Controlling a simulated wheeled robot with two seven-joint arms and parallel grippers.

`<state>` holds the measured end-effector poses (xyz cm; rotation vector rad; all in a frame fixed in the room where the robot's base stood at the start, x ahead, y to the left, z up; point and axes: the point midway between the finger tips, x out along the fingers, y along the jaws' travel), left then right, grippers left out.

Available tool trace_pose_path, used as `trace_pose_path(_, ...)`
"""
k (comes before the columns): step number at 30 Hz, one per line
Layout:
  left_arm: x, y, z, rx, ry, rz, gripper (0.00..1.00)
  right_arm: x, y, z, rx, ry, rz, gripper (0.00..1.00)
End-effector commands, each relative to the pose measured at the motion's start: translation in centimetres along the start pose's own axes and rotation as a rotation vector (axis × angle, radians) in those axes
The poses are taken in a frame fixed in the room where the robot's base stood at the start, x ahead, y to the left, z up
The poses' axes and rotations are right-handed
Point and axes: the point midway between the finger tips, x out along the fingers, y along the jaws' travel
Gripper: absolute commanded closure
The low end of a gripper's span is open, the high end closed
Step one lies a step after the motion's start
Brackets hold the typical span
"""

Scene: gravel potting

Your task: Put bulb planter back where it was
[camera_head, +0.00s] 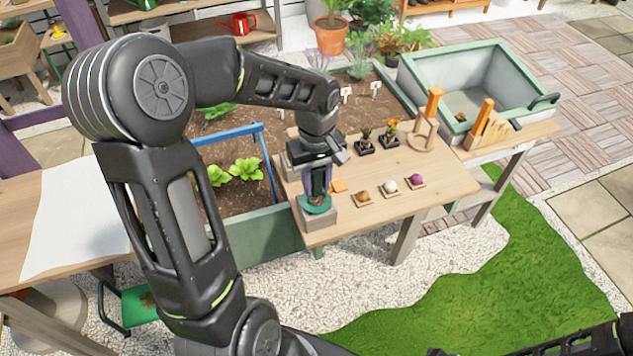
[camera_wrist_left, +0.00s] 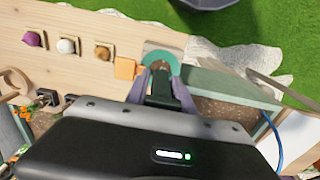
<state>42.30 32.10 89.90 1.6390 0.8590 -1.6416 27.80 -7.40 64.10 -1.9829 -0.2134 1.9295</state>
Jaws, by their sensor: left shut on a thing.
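The bulb planter (camera_head: 316,204) shows as a teal ring-shaped part at the left end of the wooden table, at a grey block (camera_head: 320,219). In the left wrist view, the teal part (camera_wrist_left: 174,58) lies just beyond my fingertips, against the pale block (camera_wrist_left: 168,48). My left gripper (camera_head: 318,190) comes down from above and is shut on the bulb planter; its purple-grey fingers (camera_wrist_left: 160,80) stand either side of a dark part. Most of the planter is hidden by the gripper, and I cannot tell whether it rests fully in the block.
An orange square (camera_head: 339,185) lies close to the gripper. Several bulbs on small trays, including a purple one (camera_head: 416,180), line the table's front. Potted plants (camera_head: 389,134) and a wooden stand (camera_head: 421,143) are farther right. A soil bed (camera_head: 245,200) with a blue frame (camera_head: 268,160) lies left.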

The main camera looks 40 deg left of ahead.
Motion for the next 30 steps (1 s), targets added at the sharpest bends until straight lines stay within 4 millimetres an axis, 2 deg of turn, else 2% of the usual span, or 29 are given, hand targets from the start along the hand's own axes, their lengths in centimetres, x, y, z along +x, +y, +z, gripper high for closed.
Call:
trace_pose_path(3,0.68,0.00,0.01,0.001,0.001,0.000,1.00,-0.09,-0.02,0.01,0.000,0.000,0.001,0.64)
trace_pose_path(13,1.10,0.03,-0.02,0.001,0.001,0.002,1.00,0.36,0.13,-0.01,0.000,0.000,0.000,0.64)
trace_pose_path(14,1.01,0.01,-0.01,0.001,0.001,0.001,0.69,0.25,0.09,-0.01,0.000,0.000,0.000,0.64)
trace_pose_path(15,0.94,0.01,-0.01,0.000,0.001,0.001,0.66,0.19,0.06,-0.01,0.000,0.000,0.000,0.64)
trace_pose_path(21,0.94,0.01,-0.01,0.000,0.001,0.001,0.49,0.18,0.06,-0.01,0.000,0.000,0.000,0.64)
trace_pose_path(30,0.76,0.01,-0.01,0.000,0.001,0.001,0.49,0.02,0.00,-0.01,0.000,0.000,0.000,0.64)
